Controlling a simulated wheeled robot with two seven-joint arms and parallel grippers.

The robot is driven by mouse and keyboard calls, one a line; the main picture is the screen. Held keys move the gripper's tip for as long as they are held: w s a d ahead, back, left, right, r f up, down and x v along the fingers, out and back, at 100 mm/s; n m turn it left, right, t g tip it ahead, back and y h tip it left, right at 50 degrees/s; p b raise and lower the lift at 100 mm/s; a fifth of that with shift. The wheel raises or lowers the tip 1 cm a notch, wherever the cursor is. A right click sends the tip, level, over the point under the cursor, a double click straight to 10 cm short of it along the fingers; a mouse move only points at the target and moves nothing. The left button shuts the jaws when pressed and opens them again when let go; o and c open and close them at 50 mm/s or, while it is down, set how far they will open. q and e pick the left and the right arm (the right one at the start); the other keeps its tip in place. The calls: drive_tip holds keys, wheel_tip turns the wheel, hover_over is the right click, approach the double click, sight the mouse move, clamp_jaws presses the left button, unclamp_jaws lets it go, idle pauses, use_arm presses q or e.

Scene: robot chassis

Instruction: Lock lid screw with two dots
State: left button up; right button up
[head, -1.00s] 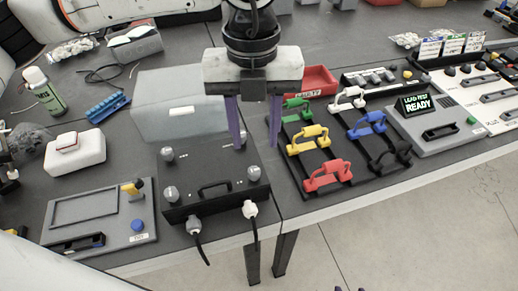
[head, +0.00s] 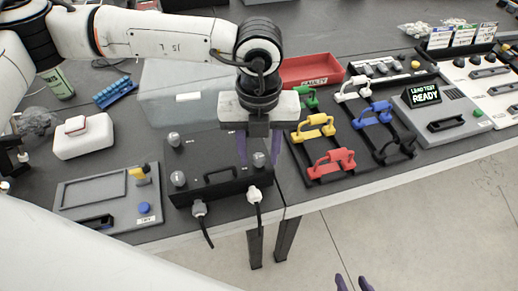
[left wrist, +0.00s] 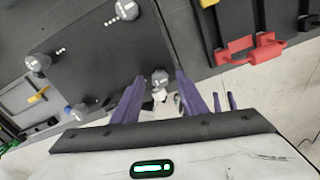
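A black box (head: 212,158) with grey lid screws stands on the table. Two screws show on its left side in the head view, the back-left screw (head: 173,139) and front-left screw (head: 177,178). My left gripper (head: 260,158) points down, open, over the box's right side. In the left wrist view a grey screw (left wrist: 160,77) shows between its fingertips; contact is unclear. My right gripper (head: 353,284) barely shows, fingertips apart.
Two plugged cables (head: 199,209) hang off the box's front. A grey panel (head: 85,190) with a blue button lies left. A rack with coloured handles (head: 328,165) stands close on the right. A clear bin (head: 185,85) and red tray (head: 312,70) are behind.

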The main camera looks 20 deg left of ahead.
use_arm(q)
clamp_jaws()
